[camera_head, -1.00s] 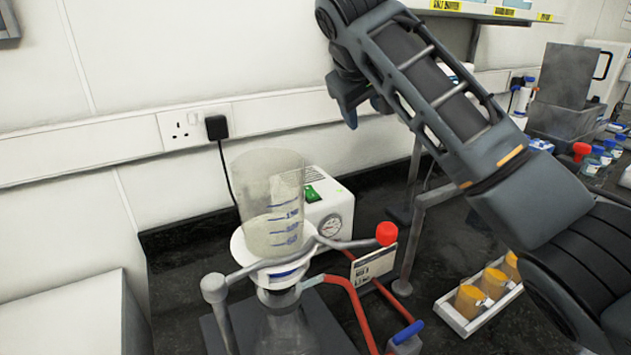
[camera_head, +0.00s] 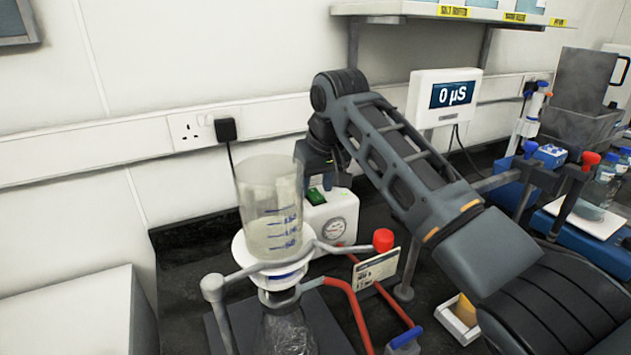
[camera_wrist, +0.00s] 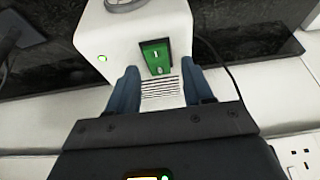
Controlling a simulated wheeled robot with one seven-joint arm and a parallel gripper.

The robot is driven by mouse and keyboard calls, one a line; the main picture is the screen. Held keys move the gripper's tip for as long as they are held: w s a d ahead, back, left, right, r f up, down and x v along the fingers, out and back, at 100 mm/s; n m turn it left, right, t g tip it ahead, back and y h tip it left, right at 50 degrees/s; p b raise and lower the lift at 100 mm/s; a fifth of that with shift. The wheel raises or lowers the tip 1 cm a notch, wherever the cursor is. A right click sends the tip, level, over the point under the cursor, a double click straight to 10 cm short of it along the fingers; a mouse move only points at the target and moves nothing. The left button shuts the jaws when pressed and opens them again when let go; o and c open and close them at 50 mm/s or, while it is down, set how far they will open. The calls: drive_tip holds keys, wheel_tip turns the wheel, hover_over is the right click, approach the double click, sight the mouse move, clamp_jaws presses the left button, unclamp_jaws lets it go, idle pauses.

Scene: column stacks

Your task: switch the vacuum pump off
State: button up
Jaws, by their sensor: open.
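The vacuum pump (camera_head: 334,217) is a white box with a round gauge on its front, standing behind the filter funnel by the back wall. Its green rocker switch (camera_head: 316,196) is on top. In the wrist view the switch (camera_wrist: 157,57) shows green in a dark frame, with a small green light (camera_wrist: 102,58) on the casing to its left. My gripper (camera_wrist: 163,85) is open and empty, its two blue fingers apart, one on each side of the vented part below the switch. In the head view my gripper is over the back of the pump, partly hidden by my arm.
A clear graduated funnel (camera_head: 270,215) on a flask stands just left in front of the pump. Metal tubing with a red knob (camera_head: 383,240) crosses in front. A wall socket (camera_head: 186,131) with a black plug is behind. A meter (camera_head: 445,97) reads 0 µS.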

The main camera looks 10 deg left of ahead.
drive_tip(key=shift+f, duration=0.15)
drive_tip(key=shift+c, duration=0.4)
clamp_jaws()
drive_tip(key=shift+w+a+r+p, duration=0.15)
drive_tip(key=shift+r+p, duration=0.15)
drive_tip(key=shift+p, duration=0.45)
drive_tip(key=shift+w+a+f+g+h+p, duration=0.1)
drive_tip(key=shift+w+f+g+h+p, duration=0.1)
drive_tip(key=shift+g+h+p, duration=0.45)
drive_tip(key=shift+w+g+b, duration=0.1)
drive_tip(key=shift+g+b, duration=0.35)
drive_tip(key=shift+b, duration=0.2)
drive_tip(key=shift+h, duration=0.25)
drive_tip(key=shift+o, duration=0.4)
unclamp_jaws()
drive_tip(key=shift+f, duration=0.1)
